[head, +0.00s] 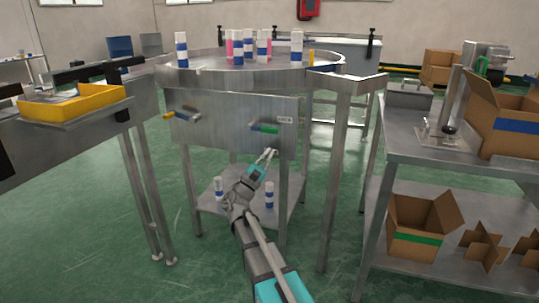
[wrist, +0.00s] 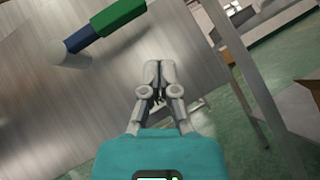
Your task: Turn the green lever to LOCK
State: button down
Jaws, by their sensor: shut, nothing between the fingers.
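The green lever (head: 266,129) sticks out from the steel front panel (head: 215,120) under the round table. Its handle is green and lies roughly level, pointing right, with a blue part at its left. A small pale label (head: 285,120) sits above its right end; I cannot read it. In the wrist view the green lever (wrist: 115,16) is at the top left, with a blue collar and a pale round hub. My gripper (head: 268,154) is shut and empty, a little below the lever and apart from it. Its closed fingers (wrist: 153,72) show in the wrist view.
Several white-and-blue cans stand on the round table (head: 215,75). A steel post (head: 335,180) and a workbench (head: 410,140) with cardboard boxes are at right. A yellow tray (head: 70,105) is at left.

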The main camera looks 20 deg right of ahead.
jog(key=s+a+f+b, duration=0.4)
jog(key=s+f+b, duration=0.1)
jog(key=f, duration=0.1)
jog(key=shift+s+f+b, duration=0.15)
jog(key=shift+f+b, duration=0.05)
jog(key=shift+b, duration=0.2)
jog(key=shift+d, duration=0.1)
dwell(0.6)
jog(key=s+d+f+m+g+y+p, duration=0.8)
jog(key=d+f+m+g+y, duration=0.1)
jog(key=f+m, duration=0.1)
jog(key=s+a+f+m+g+y+p, duration=0.35)
jog(key=s+a+m+y+p, duration=0.4)
jog(key=a+y, duration=0.6)
notch_tip(320, 180, up, 37)
jog(key=s+n+p, duration=0.1)
jog(key=p, duration=3.7)
jog(key=shift+s, duration=0.2)
jog(key=shift+d+t, duration=0.1)
jog(key=shift+t, duration=0.15)
